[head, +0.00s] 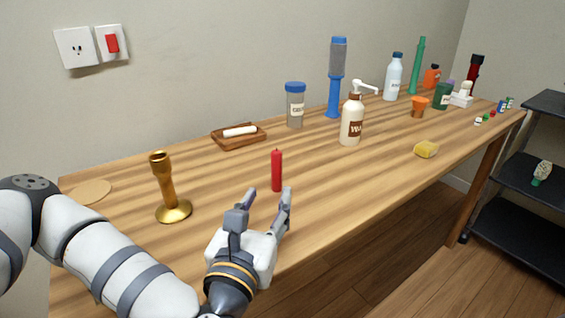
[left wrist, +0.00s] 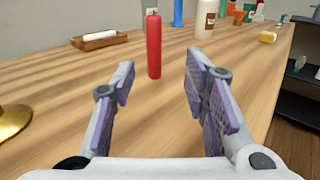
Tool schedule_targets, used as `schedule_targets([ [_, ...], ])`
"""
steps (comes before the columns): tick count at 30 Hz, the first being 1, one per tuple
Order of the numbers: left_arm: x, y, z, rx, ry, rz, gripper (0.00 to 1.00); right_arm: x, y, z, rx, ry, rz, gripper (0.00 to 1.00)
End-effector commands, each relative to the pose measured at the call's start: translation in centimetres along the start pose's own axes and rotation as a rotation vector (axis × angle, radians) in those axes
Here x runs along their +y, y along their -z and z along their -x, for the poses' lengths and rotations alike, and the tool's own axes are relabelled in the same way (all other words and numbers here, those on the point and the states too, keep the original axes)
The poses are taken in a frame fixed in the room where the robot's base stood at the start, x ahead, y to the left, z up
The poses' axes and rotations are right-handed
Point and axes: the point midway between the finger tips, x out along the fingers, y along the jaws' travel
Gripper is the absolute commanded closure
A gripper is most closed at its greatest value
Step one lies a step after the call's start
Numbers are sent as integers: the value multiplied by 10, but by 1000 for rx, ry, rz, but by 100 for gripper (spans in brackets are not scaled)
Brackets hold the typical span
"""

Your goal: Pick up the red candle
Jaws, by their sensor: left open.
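The red candle (head: 277,171) stands upright on the wooden table, near the middle of the head view. In the left wrist view the candle (left wrist: 154,46) stands beyond the fingertips, between the two fingers' directions and a little nearer the left one. My left gripper (head: 268,196) is open and empty, low over the table on the near side of the candle. Its two fingers (left wrist: 160,80) point toward the candle, apart from it. My right gripper does not show in either view.
A brass candlestick (head: 167,190) stands to the left of the candle. A wooden tray (head: 228,143) with a white roll lies behind it. A white pump bottle (head: 351,124) and a yellow sponge (head: 426,149) are to the right. The table around the candle is clear.

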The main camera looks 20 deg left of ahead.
Motion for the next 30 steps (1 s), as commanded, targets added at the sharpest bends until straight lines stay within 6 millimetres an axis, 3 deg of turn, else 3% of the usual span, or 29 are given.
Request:
schedule_targets([
  [6,1,-3,-48,-4,-3,-1,59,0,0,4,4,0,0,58],
  [16,9,-10,-100,-3,-2,-1,59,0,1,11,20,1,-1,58],
  [19,9,-8,-110,-1,-1,0,59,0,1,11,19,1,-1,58],
  [25,8,-7,-112,1,0,1,59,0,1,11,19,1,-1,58],
  [26,8,-7,-112,1,0,1,61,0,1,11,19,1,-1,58],
  [30,8,-7,-112,1,0,1,93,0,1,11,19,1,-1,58],
])
